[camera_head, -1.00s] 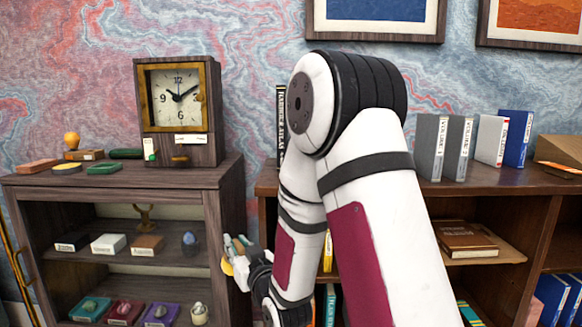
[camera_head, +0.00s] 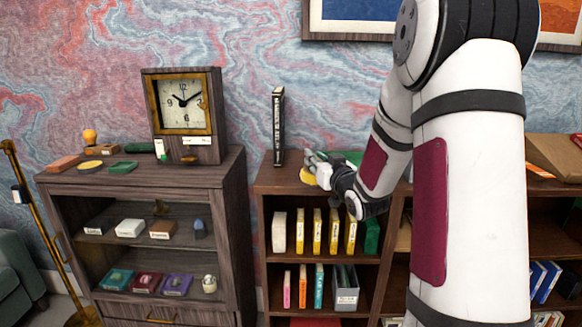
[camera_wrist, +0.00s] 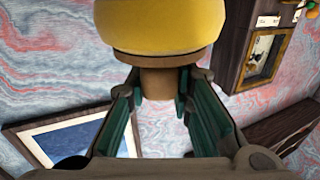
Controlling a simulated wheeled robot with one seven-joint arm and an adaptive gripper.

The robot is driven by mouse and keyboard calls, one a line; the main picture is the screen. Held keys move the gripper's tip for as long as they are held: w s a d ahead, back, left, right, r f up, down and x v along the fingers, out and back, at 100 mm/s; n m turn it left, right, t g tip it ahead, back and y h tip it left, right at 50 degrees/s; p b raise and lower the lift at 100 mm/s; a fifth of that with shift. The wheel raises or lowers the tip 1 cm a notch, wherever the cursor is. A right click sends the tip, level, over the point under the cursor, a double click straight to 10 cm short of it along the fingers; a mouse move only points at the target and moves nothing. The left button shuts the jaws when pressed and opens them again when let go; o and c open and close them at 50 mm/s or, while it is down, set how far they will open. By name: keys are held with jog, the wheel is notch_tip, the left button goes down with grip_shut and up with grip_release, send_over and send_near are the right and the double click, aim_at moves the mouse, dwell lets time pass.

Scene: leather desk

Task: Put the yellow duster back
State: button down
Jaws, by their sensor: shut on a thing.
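The yellow duster (camera_wrist: 160,28) has a rounded yellow head and a brown neck (camera_wrist: 158,82). In the wrist view the neck is between my two fingers, and my gripper (camera_wrist: 160,100) is shut on it. In the head view my gripper (camera_head: 319,166) is at about the height of the bookshelf's top, right of the black upright book. The yellow of the duster (camera_head: 307,176) shows at its left side. Whether it touches the shelf cannot be told.
A bookshelf (camera_head: 262,205) with several books is below my gripper. A black book (camera_head: 278,125) stands on its top. To the left, a dark cabinet (camera_head: 225,175) carries a clock (camera_head: 183,105) and several small coloured items. A brass stand (camera_head: 40,235) is at the far left.

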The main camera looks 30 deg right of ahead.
jog(key=shift+w+d+f+p, duration=0.1)
jog(key=shift+w+f, duration=0.75)
jog(key=shift+w, duration=1.6)
jog(key=shift+w+d+f+p, duration=0.15)
jog(key=shift+w+f, duration=0.65)
jog(key=shift+w, duration=1.7)
jog(key=shift+w+a+f+p, duration=0.1)
jog(key=shift+w+f, duration=0.75)
jog(key=shift+w, duration=1.6)
jog(key=shift+f, duration=0.1)
jog(key=c, duration=1.4)
grip_release()
jog(key=shift+f, duration=0.1)
